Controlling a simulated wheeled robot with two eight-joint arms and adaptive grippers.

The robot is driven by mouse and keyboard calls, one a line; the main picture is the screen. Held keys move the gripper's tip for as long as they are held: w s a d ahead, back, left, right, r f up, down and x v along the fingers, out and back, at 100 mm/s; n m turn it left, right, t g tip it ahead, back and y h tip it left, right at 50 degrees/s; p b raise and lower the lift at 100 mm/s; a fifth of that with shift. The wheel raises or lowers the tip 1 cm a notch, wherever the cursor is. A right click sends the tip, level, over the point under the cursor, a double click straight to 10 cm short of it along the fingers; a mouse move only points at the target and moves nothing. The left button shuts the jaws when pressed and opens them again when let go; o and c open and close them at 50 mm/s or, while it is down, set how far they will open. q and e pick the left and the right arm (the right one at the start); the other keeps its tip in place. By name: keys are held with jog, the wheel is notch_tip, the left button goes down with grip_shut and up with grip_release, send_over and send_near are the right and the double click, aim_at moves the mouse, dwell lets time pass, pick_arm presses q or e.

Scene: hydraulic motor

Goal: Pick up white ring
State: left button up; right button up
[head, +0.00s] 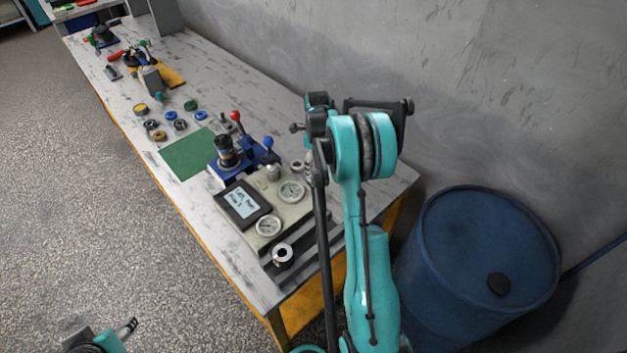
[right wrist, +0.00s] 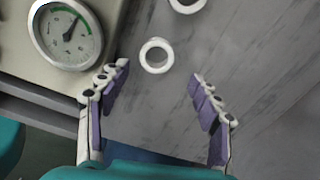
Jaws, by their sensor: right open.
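A white ring (right wrist: 142,56) lies flat on the grey table in the right wrist view, just beyond and between my right fingertips. A second white ring (right wrist: 187,10) lies farther off, cut by the top edge. My right gripper (right wrist: 160,76) is open, its purple-padded fingers apart with nothing between them. In the head view my right arm hides most of that table area. My left gripper (head: 128,328) shows only partly at the bottom left; its jaws are unclear.
A panel with gauges (head: 267,226) and a display (head: 243,204) stands left of my right arm. A gauge (right wrist: 70,34) is close to the right gripper's left finger. A green mat (head: 187,155) lies farther along the table. A blue barrel (head: 470,265) stands at right.

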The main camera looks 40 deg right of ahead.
jog(key=f, duration=0.1)
jog(key=f+b, duration=0.1)
jog(key=f, duration=0.1)
jog(key=f+b, duration=0.1)
jog(key=f, duration=0.1)
jog(key=shift+w+a, duration=0.2)
jog(key=shift+a, duration=0.2)
jog(key=shift+r, duration=0.1)
jog(key=c, duration=0.9)
jog(key=shift+r, duration=0.15)
